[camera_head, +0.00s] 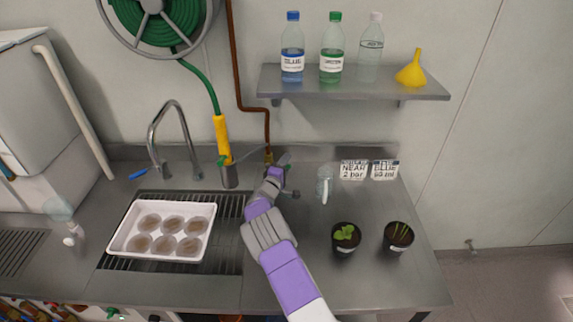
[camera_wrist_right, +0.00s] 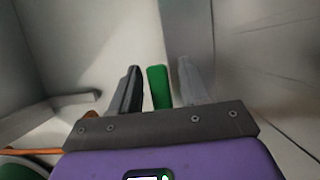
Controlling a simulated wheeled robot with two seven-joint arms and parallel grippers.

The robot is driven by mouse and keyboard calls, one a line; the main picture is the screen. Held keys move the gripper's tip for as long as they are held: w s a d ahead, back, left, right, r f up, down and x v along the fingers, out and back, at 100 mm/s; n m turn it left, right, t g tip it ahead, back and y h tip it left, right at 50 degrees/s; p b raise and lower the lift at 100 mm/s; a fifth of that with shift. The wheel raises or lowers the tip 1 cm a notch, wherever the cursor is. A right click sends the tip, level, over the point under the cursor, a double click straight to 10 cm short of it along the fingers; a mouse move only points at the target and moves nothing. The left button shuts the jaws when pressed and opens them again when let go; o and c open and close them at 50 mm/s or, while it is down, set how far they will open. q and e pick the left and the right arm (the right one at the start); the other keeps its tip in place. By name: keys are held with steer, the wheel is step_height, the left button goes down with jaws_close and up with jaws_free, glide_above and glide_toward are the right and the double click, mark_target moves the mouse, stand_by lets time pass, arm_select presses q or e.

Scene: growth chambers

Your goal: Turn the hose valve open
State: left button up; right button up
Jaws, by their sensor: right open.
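The copper pipe (camera_head: 235,60) runs down the wall to a small brass valve (camera_head: 268,157) behind the worktop. My right gripper (camera_head: 280,166) reaches this valve from the front and partly hides it. In the right wrist view a green lever (camera_wrist_right: 159,88) stands between the two open fingers of my right gripper (camera_wrist_right: 158,70). I see a gap on at least one side, and contact cannot be told. The green hose (camera_head: 201,82) hangs from its reel (camera_head: 152,18) and ends in a yellow-sleeved nozzle (camera_head: 222,135). My left gripper does not show.
A curved tap (camera_head: 152,135) and a white tray (camera_head: 115,243) of several pots are at the sink. A clear sprayer (camera_head: 324,183) and two potted plants (camera_head: 345,238) (camera_head: 399,236) stand right of my arm. A shelf (camera_head: 350,86) with bottles and a yellow funnel (camera_head: 411,70) is above.

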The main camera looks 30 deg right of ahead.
steer(key=shift+w+d, duration=0.2)
steer(key=shift+d, duration=0.05)
steer(key=shift+c, duration=0.2)
jaws_close()
